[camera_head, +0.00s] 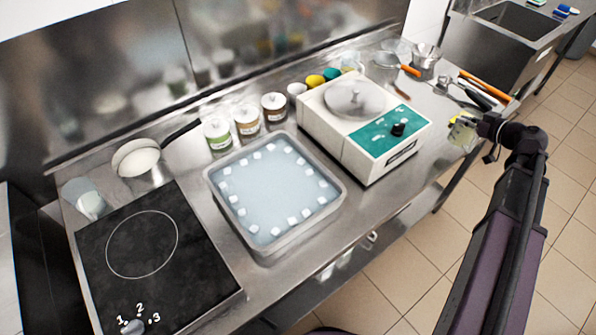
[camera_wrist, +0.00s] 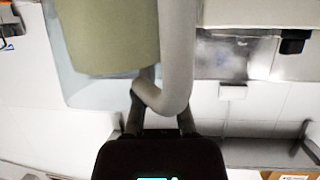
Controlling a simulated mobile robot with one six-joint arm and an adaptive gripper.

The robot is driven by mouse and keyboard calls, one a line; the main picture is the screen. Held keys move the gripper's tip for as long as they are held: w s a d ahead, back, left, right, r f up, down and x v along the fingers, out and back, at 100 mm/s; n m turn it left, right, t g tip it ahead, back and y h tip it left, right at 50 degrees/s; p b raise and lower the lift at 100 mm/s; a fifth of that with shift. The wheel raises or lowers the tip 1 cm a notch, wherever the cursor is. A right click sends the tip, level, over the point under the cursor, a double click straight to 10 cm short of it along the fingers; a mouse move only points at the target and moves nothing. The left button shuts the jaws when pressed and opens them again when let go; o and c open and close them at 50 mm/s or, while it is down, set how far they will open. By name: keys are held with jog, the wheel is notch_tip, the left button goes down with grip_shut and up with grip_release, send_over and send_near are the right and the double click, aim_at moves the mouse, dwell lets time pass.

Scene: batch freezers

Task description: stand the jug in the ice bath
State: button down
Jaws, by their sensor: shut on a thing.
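The jug is clear with pale yellow-green contents. In the wrist view the jug (camera_wrist: 105,38) fills the upper left, and its thick grey handle (camera_wrist: 178,60) runs down to my fingers. My gripper (camera_wrist: 158,105) is shut on the lower part of the handle. In the head view the jug (camera_head: 462,131) is small and partly hidden by my gripper (camera_head: 476,127), at the right, around the counter's front edge. The ice bath (camera_head: 306,240) is a square steel pan of pale blue water with several ice cubes along its sides. It stands mid-counter, well left of my gripper.
A white machine with a green panel (camera_head: 385,135) stands between my gripper and the bath. A black hob (camera_head: 190,265) is left of the bath. Several labelled jars (camera_head: 247,122) stand behind it. Tools (camera_head: 478,90) lie at the counter's right end.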

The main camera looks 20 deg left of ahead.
notch_tip(320, 180, up, 16)
jog(key=p, duration=1.5)
jog(key=shift+f, duration=0.15)
